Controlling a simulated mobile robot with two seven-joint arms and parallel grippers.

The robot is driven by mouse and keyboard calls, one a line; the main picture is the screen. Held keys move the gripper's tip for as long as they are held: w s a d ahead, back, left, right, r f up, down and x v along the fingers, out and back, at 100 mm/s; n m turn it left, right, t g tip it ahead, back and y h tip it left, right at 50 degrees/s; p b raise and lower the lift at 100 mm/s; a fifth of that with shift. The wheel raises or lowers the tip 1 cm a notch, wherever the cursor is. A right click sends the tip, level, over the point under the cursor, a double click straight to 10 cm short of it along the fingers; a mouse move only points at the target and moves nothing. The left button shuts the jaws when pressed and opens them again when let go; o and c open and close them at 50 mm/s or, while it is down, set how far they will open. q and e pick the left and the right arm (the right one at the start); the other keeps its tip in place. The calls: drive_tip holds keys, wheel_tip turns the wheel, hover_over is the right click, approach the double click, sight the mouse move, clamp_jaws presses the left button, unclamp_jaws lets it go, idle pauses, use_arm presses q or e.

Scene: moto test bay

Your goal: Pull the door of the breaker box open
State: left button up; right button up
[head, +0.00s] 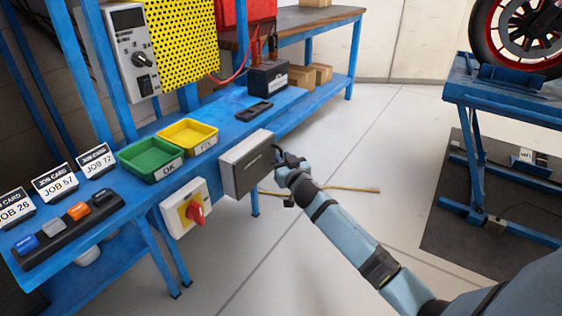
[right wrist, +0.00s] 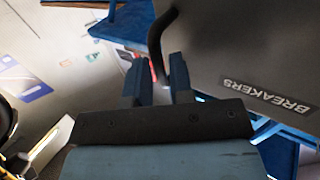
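The breaker box (head: 250,165) is a grey box at the front edge of the blue bench, and its door looks closed. In the right wrist view the dark grey door (right wrist: 240,45) carries a "BREAKERS" label and a black curved handle (right wrist: 157,32). My right gripper (head: 284,160) is at the handle side of the box. In the right wrist view its two fingers (right wrist: 158,82) are apart, with the handle's lower end appearing between their tips. I cannot tell whether they touch it. My left gripper is not in view.
A red and yellow rotary switch (head: 190,208) hangs left of the box. Green (head: 152,158) and yellow (head: 188,136) trays stand on the bench behind it. A blue lift table (head: 505,95) with a wheel is at right. The floor between is mostly clear.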

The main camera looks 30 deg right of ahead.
drive_tip(key=shift+w+d, duration=0.15)
drive_tip(key=shift+w, duration=0.7)
drive_tip(key=shift+c, duration=0.4)
clamp_jaws()
drive_tip(key=shift+s, duration=0.1)
